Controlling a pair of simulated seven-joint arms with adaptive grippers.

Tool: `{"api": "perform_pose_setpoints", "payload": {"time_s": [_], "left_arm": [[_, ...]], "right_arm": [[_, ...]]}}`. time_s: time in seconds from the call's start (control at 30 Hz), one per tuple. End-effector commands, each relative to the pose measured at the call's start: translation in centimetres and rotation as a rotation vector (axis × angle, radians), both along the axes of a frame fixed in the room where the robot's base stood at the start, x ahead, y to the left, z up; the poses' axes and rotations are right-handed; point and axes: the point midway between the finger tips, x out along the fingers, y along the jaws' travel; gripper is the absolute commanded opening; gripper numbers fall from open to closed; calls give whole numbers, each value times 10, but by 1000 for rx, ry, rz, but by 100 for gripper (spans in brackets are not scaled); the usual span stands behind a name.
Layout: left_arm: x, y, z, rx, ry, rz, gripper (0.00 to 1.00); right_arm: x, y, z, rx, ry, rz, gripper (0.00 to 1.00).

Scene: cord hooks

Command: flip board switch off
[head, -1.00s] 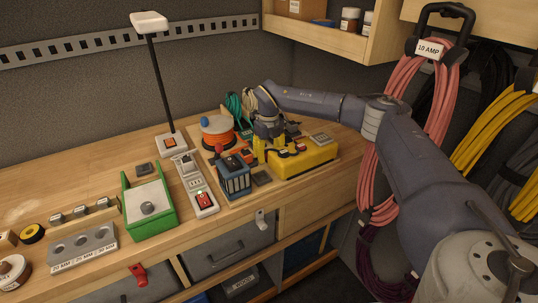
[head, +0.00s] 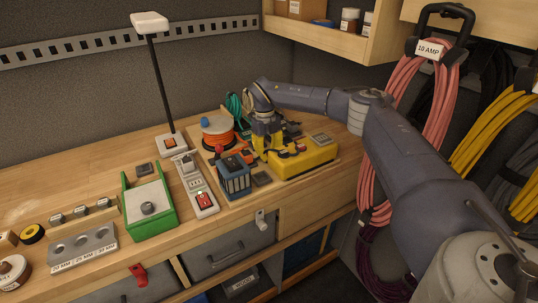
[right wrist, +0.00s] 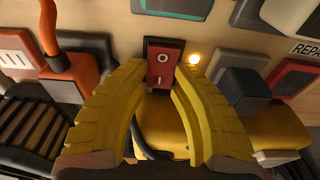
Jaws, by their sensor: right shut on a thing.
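A red rocker switch (right wrist: 161,62) marked O and I stands between my fingertips in the right wrist view. A small lamp (right wrist: 194,60) glows just to its right. My right gripper (right wrist: 160,72) has a yellow finger on each side of the switch and is shut on it. In the head view my right gripper (head: 265,148) points down at the board (head: 240,187), behind the blue box and left of the yellow case. The switch is hidden there by the gripper. Which side of the rocker is pressed I cannot tell. My left gripper is not in view.
A yellow case (head: 303,162), a blue box (head: 234,178) and an orange cord reel (head: 217,130) crowd around the gripper. A power strip with a red switch (head: 205,199) lies to the left. Coiled pink cord (head: 401,100) hangs at the right, near my arm.

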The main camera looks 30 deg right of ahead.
Motion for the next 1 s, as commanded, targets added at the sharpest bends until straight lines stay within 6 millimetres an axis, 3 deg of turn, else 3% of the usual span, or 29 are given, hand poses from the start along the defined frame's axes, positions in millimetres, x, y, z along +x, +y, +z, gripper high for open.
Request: {"api": "perform_pose_setpoints", "payload": {"time_s": [0.3, 0.73, 0.77, 0.97, 1.0], "left_arm": [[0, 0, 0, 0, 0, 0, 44], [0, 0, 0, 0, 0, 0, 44], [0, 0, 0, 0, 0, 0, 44], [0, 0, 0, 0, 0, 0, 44], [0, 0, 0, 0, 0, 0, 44]], "right_arm": [[1, 0, -1, 3, 130, -1, 0], [1, 0, -1, 6, 150, 0, 0], [1, 0, -1, 6, 150, 0, 28], [1, 0, 0, 7, 147, 0, 51], [1, 0, 0, 7, 147, 0, 51]]}}
